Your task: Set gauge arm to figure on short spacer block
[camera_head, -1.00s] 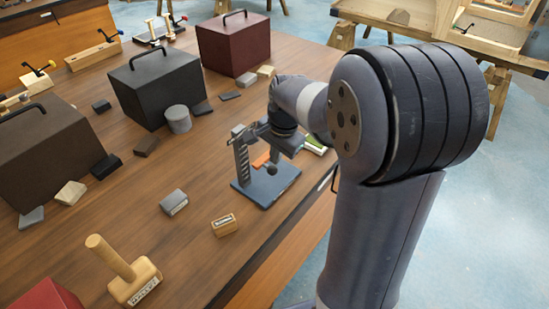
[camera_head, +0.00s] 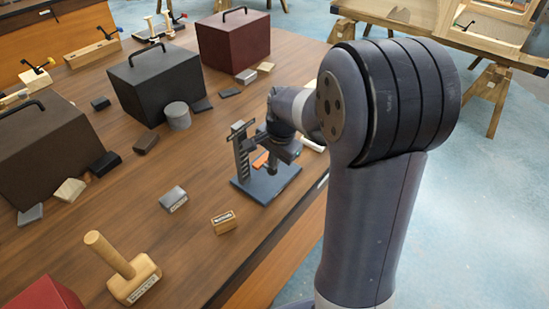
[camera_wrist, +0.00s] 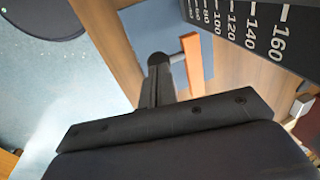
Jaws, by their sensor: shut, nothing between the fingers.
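The gauge stand has a blue base (camera_head: 250,184) and a dark upright post (camera_head: 241,150) near the table's right edge. An orange arm (camera_head: 261,160) shows beside the post, partly hidden by my wrist. In the wrist view the post's scale (camera_wrist: 255,28) carries white figures such as 100, 120, 140 and 160, and the orange arm (camera_wrist: 193,65) lies over the blue base. My gripper (camera_wrist: 160,68) is shut and empty, its tips close to the orange arm; contact cannot be told. A grey block (camera_head: 173,199) and a wooden block (camera_head: 223,222) bear labels too small to read.
A wooden mallet (camera_head: 125,268) stands front left. A black box (camera_head: 157,85), a dark red box (camera_head: 235,43), a brown box (camera_head: 45,155) and a grey cylinder (camera_head: 178,116) stand further back.

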